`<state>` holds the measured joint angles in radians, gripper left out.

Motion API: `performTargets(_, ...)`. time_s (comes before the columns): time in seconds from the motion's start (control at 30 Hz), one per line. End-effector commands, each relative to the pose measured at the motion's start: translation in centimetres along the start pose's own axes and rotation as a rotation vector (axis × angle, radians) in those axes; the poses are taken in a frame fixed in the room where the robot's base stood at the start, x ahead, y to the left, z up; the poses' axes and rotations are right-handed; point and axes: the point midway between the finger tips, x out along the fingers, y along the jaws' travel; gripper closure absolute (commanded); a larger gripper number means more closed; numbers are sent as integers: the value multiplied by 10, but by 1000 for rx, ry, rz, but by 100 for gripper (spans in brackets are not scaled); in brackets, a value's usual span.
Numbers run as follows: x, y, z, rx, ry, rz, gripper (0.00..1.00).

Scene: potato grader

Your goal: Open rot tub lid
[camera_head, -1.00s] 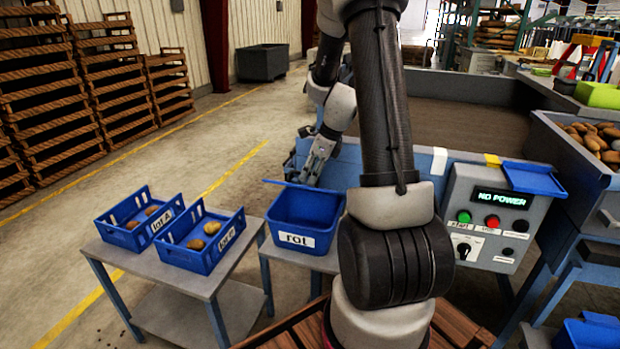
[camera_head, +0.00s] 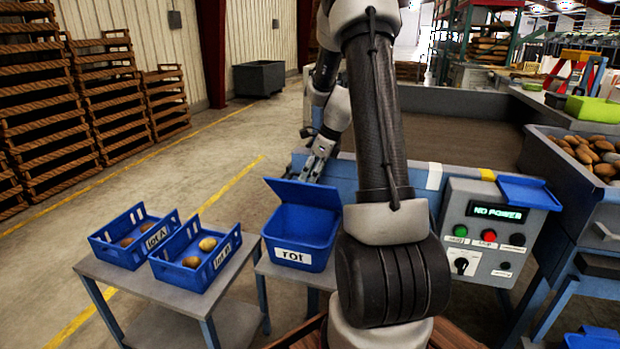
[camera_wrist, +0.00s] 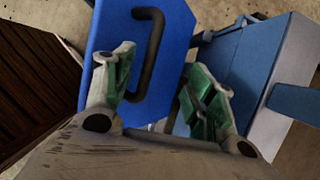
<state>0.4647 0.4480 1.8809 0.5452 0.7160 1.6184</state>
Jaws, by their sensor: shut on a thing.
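The blue rot tub (camera_head: 301,257), with a white "rot" label, stands on a low grey table. Its blue lid (camera_head: 300,191) is tilted up at the back of the tub, its broad face showing. My gripper (camera_head: 318,164) is behind the lid's upper edge, partly hidden by it. In the wrist view the lid (camera_wrist: 112,32) carries a black bar handle (camera_wrist: 150,55).
Two blue crates with potatoes, lot A (camera_head: 135,236) and lot B (camera_head: 195,253), stand on a table at left. The control panel (camera_head: 491,236) reads "NO POWER" at right. The conveyor frame (camera_head: 420,176) is behind the tub.

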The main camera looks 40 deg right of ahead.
Motion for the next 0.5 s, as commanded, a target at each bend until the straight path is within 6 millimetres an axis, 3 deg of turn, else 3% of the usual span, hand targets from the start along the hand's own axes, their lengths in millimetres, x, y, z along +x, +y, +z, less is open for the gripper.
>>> performTargets(0.03,-1,-7,-8,-4,11,-6,59)
performTargets(0.5,-5,-27,-6,-2,13,-2,52)
